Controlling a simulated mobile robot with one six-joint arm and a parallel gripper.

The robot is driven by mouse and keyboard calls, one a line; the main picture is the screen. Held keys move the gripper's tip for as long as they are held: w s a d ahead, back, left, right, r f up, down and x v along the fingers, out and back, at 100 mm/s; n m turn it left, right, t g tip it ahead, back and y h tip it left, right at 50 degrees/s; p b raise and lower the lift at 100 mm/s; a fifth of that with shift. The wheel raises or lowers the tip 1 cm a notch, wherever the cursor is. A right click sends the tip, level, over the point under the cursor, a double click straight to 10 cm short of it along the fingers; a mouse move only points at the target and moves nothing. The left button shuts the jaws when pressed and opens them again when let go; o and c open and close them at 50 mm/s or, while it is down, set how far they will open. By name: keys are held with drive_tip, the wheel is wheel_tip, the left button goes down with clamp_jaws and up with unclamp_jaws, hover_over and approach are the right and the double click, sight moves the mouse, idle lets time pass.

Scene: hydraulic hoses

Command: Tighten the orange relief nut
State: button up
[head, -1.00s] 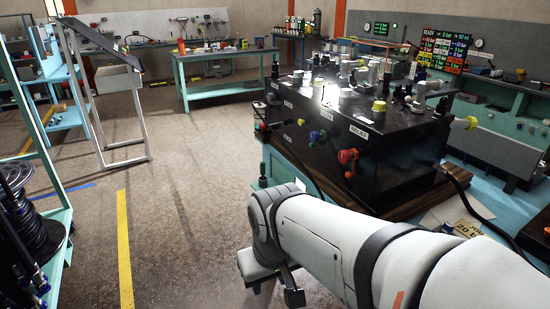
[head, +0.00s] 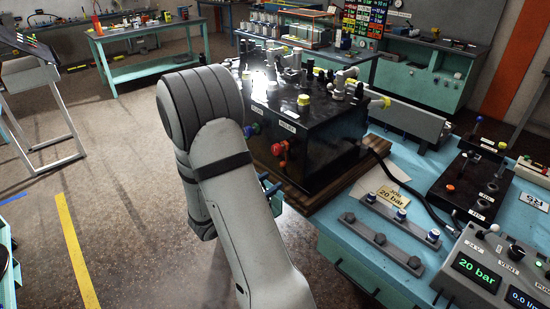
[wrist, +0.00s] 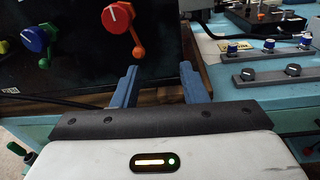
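The orange relief nut (head: 283,162) shows just below the red knob (head: 277,149) on the front of the black block (head: 325,150), under a RELIEF label. In the wrist view its orange handle (wrist: 138,50) hangs below the red knob (wrist: 117,15), ahead of my gripper and between the lines of its fingers, nearer the left one. My gripper (wrist: 158,80) is open, with two blue-grey fingers wide apart and nothing between them. In the head view only a blue bit of my gripper (head: 270,187) shows past my arm. The nut's body behind the knob is mostly hidden.
A blue knob (wrist: 36,38) with a green handle (wrist: 44,62) sits left of the red knob. The block stands on a wooden base (head: 345,180) on a teal bench (head: 345,235). A hose, a fitting rail (head: 385,240) and a 20 bar console (head: 490,270) lie right.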

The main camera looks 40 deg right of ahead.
drive_tip(key=w+d+n+t+p, duration=0.2)
drive_tip(key=w+d+p, duration=0.1)
drive_tip(key=d, duration=0.4)
drive_tip(key=shift+w+d+f, duration=0.15)
drive_tip(key=shift+w+f, duration=0.25)
drive_tip(key=shift+w, duration=0.3)
